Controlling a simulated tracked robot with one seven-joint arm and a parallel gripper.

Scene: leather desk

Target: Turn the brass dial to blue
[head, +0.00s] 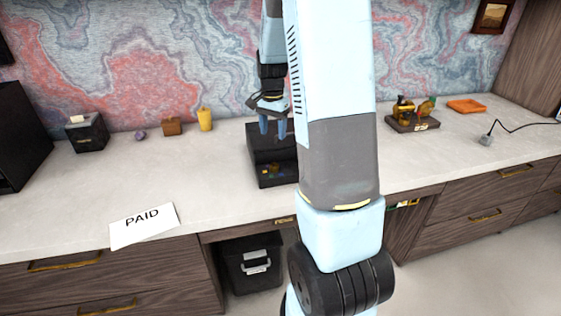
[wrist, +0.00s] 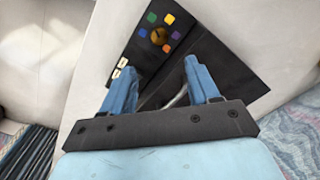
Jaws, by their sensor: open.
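The brass dial (wrist: 157,36) sits on a black device, ringed by small coloured squares: green, yellow, orange, purple and a blue square (wrist: 143,33). I cannot tell which colour the dial points to. In the head view the black device (head: 262,142) stands on the desk, partly hidden by my arm. My gripper (head: 273,127) hangs above the device, pointing down. In the wrist view my gripper (wrist: 160,67) has its blue fingers apart with nothing between them. The dial is beyond the fingertips, and I see no contact.
On the desk's left are a black box (head: 86,133), a brown block (head: 172,126), a yellow object (head: 205,120) and a PAID card (head: 144,225). On the right are a dark tray (head: 408,124), an orange tray (head: 467,106) and a corded grey object (head: 486,140).

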